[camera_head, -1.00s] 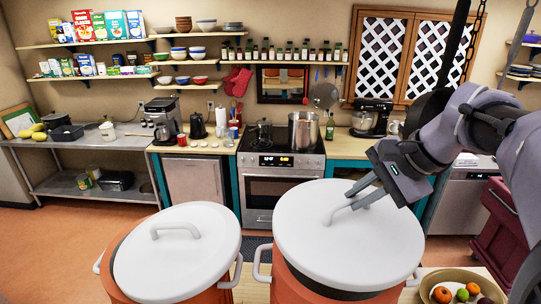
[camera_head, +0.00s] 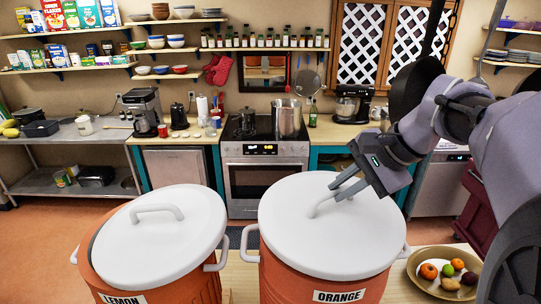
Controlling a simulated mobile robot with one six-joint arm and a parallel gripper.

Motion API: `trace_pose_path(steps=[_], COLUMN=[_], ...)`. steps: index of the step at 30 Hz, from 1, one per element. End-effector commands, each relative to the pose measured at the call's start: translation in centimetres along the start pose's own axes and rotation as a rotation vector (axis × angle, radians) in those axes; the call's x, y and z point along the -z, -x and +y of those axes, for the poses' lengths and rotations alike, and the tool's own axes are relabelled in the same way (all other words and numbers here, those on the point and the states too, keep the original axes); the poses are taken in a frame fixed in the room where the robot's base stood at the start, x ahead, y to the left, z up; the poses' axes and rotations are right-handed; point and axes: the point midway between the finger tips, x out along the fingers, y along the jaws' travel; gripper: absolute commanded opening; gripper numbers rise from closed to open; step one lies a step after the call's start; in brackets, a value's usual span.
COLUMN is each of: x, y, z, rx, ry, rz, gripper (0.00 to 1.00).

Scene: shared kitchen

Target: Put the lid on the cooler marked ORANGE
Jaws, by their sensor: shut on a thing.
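The ORANGE cooler (camera_head: 283,278) is an orange drum with white side handles and a label (camera_head: 339,296) at the front right. A round white lid (camera_head: 300,235) covers its top, close to level. No clear gap shows between lid and rim at the front, but I cannot tell whether it is fully seated. My gripper (camera_head: 329,197) reaches in from the right and is shut on the lid's handle (camera_head: 316,207). The rim's far side is hidden under the lid.
The LEMON cooler (camera_head: 193,285) stands close on the left, with its own white lid (camera_head: 163,240) on top. A bowl of fruit (camera_head: 424,284) stands to the right. Behind, across open floor, are the stove (camera_head: 262,180) and counters.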

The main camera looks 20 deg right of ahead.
Motion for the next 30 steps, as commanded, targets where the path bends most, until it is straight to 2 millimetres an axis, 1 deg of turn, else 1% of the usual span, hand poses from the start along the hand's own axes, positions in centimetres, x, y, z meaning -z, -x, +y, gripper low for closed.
trace_pose_path(steps=[5,22,29,30], x=[0.0,0.2,0.2,0.2], y=[-0.1,-1.4,-1.4,-1.4], z=[0.0,0.9,0.9,0.9], rx=[0.001,0.001,0.001,0.001], ry=[0.000,0.000,0.000,0.000], rz=[0.000,0.000,0.000,0.000], gripper=[0.00,0.00,0.00,0.18])
